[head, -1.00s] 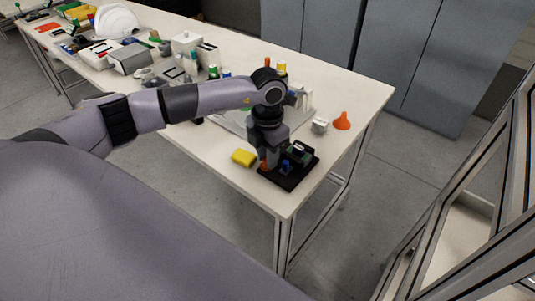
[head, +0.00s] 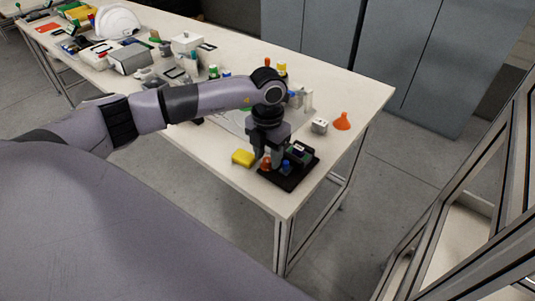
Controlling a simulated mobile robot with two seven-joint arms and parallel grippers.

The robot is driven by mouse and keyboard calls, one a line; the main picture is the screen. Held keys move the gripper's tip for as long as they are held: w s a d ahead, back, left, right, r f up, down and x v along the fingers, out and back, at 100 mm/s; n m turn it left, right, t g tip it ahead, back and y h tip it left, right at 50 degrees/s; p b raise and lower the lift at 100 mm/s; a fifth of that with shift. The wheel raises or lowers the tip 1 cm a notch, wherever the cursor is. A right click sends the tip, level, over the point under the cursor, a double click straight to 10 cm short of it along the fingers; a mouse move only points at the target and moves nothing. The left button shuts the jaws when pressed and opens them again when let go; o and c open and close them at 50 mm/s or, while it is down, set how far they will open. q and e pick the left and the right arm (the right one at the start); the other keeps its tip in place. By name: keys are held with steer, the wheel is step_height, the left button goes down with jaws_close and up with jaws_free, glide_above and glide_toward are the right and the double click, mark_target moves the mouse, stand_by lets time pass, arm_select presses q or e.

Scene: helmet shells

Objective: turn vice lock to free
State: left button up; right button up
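A black base plate (head: 293,180) lies near the front corner of the table. It carries a dark vice-like block with a green part (head: 301,153), a small blue knob (head: 286,167) and an orange-red piece (head: 266,163). I cannot tell for sure which of these is the vice lock. My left gripper (head: 267,160) points down over the plate's left side. Its two fingers show apart, with the orange-red piece seen between or just behind them; contact is too small to make out. My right gripper is not in view.
A yellow block (head: 243,158) lies just left of the plate. A white helmet shell (head: 118,21) and several tools fill the table's far left. The front corner is clear.

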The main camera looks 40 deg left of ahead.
mark_target(268, 159)
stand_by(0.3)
arm_select(q)
step_height(268, 159, up, 7)
steer(key=shift+r+b, duration=0.1)
steer(key=shift+b, duration=0.3)
stand_by(0.4)
